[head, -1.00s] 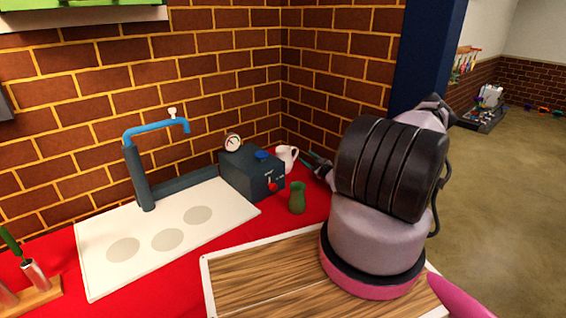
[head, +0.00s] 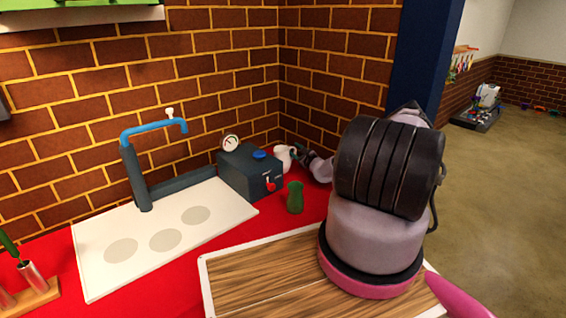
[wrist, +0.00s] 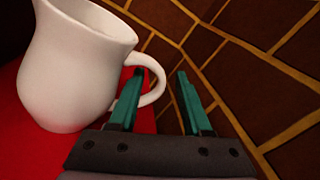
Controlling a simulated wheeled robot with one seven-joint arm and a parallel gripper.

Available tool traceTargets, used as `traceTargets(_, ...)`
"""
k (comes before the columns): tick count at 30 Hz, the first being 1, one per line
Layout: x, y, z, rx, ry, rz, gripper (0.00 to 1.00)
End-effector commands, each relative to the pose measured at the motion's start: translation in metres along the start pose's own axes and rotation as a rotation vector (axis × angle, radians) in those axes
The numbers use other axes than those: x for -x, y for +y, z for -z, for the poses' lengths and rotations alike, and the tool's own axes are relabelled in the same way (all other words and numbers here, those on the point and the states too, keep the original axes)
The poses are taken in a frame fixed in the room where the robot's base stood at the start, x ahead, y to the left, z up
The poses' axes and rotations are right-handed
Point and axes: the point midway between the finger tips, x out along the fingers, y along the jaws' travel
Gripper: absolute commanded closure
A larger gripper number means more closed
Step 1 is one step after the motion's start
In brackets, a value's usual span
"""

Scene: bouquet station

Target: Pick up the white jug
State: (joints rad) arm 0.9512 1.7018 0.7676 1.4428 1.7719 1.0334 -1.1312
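The white jug (head: 283,158) stands upright on the red counter, behind the dark box near the wall corner. In the wrist view the jug (wrist: 70,70) fills the left side, its handle pointing right towards my gripper (wrist: 160,88). My gripper is open. Its left green finger overlaps the handle loop, and the outer curve of the handle shows between the two fingers. A gap shows between handle and right finger; contact with the left finger is unclear. In the head view my gripper (head: 299,153) is just right of the jug, partly hidden by my arm.
A dark box (head: 238,172) with a gauge and red lever stands left of the jug. A green vase (head: 295,197) stands in front. The brick wall (wrist: 265,80) is close behind my fingers. A wooden board (head: 255,285) lies nearer.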

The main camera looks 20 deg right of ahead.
Motion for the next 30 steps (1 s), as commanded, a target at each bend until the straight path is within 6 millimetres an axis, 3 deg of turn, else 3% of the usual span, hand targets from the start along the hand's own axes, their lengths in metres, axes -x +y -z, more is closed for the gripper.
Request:
traceTargets(1,0.0001,0.0,-0.0001,0.0,0.0,0.0,0.72)
traceTargets(3,0.0001,-0.0001,-0.0001,0.0,0.0,0.0,0.99)
traceTargets(4,0.0001,-0.0001,-0.0001,0.0,0.0,0.0,1.0)
traceTargets(30,0.0005,0.0,0.0003,0.002,0.0,0.0,1.0)
